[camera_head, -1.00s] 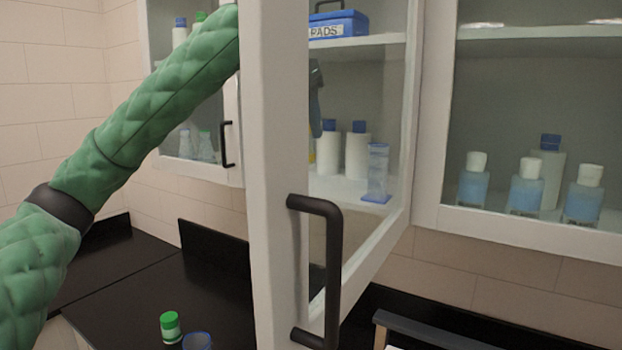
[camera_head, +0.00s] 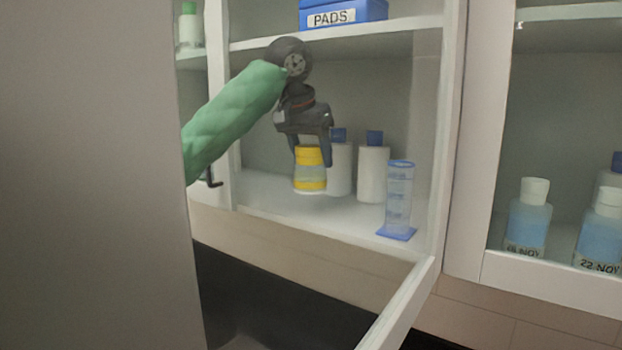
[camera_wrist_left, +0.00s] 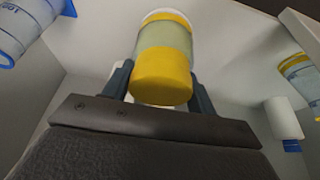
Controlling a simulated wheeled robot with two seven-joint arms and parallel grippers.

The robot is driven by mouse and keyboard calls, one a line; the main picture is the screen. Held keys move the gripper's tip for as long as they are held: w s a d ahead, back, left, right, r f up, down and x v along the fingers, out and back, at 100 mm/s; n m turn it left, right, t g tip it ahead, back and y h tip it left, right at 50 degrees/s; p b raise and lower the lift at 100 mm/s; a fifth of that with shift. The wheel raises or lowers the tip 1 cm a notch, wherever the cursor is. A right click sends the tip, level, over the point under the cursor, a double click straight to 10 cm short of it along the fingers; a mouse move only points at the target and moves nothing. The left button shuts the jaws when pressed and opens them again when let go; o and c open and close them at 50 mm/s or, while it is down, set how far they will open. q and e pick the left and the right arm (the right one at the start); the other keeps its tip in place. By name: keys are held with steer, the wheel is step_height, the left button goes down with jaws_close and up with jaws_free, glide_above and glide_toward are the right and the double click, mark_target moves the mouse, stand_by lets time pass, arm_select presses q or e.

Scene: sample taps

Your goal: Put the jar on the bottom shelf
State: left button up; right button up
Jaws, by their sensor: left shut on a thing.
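The jar (camera_head: 311,173), clear with a yellow lid and a yellow band near its base, is upright inside the open wall cabinet. My left gripper (camera_head: 310,152) is shut on it from above, one finger on each side of the lid. The jar is over the bottom shelf (camera_head: 270,196), left of the white bottles; I cannot tell whether its base touches the shelf. In the left wrist view the jar (camera_wrist_left: 165,55) sits between the fingers (camera_wrist_left: 160,82), lid toward the camera. My right gripper is not in view.
White blue-capped bottles (camera_head: 372,172) and a blue graduated cylinder (camera_head: 399,190) stand right of the jar. A blue PADS box (camera_head: 343,14) is on the shelf above. The open door's edge (camera_head: 95,180) fills the left.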

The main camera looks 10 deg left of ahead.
arm_select(q)
steer(key=shift+w+a+f, duration=0.3)
steer(key=shift+w+f, duration=0.05)
steer(key=shift+w, duration=0.15)
steer(key=shift+w+d+f, duration=0.2)
steer(key=shift+w+f, duration=0.05)
steer(key=f, duration=0.3)
steer(key=shift+w+a, duration=0.2)
steer(key=shift+w, duration=0.15)
steer(key=shift+s+f, duration=0.25)
steer(key=shift+f, duration=0.25)
steer(key=shift+d, duration=0.15)
steer(key=shift+w+f, duration=0.1)
steer(key=o, duration=1.4)
